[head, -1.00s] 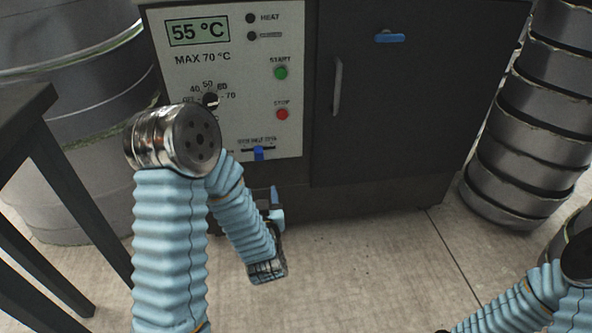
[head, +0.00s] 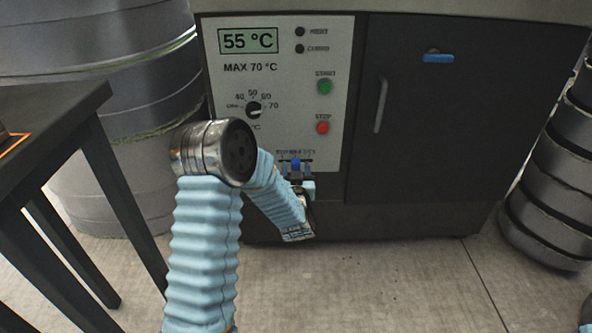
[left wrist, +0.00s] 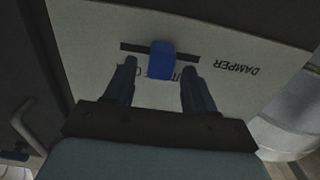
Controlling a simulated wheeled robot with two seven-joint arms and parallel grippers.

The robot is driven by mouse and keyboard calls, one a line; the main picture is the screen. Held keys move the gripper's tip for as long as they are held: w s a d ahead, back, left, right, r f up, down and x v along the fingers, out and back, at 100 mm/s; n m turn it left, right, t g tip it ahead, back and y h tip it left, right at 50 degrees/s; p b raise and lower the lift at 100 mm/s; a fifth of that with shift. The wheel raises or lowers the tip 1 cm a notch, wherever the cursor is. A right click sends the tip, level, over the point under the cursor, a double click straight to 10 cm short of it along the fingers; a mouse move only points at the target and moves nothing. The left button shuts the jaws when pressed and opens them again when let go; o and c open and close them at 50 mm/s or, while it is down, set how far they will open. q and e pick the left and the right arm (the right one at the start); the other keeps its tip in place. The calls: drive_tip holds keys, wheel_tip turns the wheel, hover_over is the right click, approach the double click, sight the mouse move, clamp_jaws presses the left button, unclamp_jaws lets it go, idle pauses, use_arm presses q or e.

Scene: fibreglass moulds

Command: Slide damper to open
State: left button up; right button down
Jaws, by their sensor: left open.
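The damper is a blue slider knob (head: 295,162) in a dark horizontal slot low on the white control panel (head: 225,90). The knob stands near the middle of its slot. The left wrist view shows the blue knob (left wrist: 162,60) close up, with the upside-down word DAMPER beside the slot. My left gripper (head: 297,173) is just below the knob in the head view. In the left wrist view the open fingers (left wrist: 160,68) flank the knob, with a visible gap on each side. I cannot tell how deep the fingertips reach. My right gripper is out of view.
The panel has a dial (head: 254,110), a green button (head: 325,87) and a red button (head: 323,128) above the slot. A dark cabinet door (head: 430,120) is to the right. A dark table (head: 60,105) stands at the left. Stacked round moulds (head: 550,190) stand at the right.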

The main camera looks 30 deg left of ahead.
use_arm(q)
clamp_jaws()
idle(0.3)
drive_tip(key=w+d, duration=0.1)
drive_tip(key=d, duration=0.1)
drive_tip(key=w+d+b, duration=0.1)
drive_tip(key=shift+w+d, duration=0.2)
drive_tip(key=shift+d, duration=0.2)
unclamp_jaws()
